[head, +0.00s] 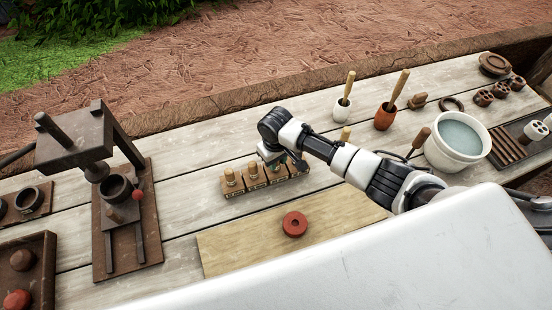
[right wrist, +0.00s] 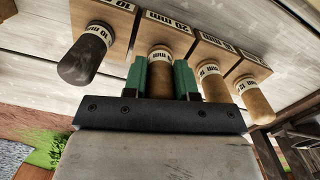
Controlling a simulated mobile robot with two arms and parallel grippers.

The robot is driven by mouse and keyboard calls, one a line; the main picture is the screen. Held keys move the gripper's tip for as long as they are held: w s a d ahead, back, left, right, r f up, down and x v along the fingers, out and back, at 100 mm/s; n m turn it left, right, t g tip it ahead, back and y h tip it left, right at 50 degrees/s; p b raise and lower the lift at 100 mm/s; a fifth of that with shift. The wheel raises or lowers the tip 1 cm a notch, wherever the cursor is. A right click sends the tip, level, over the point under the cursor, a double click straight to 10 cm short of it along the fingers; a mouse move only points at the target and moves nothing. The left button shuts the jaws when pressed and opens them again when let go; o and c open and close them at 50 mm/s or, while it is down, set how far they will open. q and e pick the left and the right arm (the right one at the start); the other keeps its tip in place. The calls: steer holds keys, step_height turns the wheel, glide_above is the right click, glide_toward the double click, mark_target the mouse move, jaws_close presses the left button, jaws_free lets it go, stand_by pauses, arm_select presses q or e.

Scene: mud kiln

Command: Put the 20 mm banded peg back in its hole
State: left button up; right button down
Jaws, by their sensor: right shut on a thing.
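A row of wooden blocks with printed size labels stands on the table (head: 243,190), a peg at each block. In the right wrist view my right gripper (right wrist: 161,76) has its green fingers shut on a wooden peg with a pale band, the banded peg (right wrist: 160,62). The peg is in line with the block labelled 20 MM (right wrist: 165,30). Its lower end is hidden, so I cannot tell how deep it sits. In the head view the right gripper (head: 281,164) is over the right half of the row. My left gripper is not in view.
In the right wrist view, a dark peg (right wrist: 82,62) stands left of the held one and two wooden pegs (right wrist: 213,84) stand close on its right. In the head view, a red ring (head: 295,224) lies on a board in front; a press (head: 75,145) stands left, a water bowl (head: 438,155) right.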

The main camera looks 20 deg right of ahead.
steer(key=shift+f, duration=0.45)
steer(key=c, duration=0.8)
jaws_free()
steer(key=shift+r, duration=0.1)
step_height(320, 180, up, 11)
steer(key=shift+f+b, duration=0.2)
steer(key=shift+b, duration=0.6)
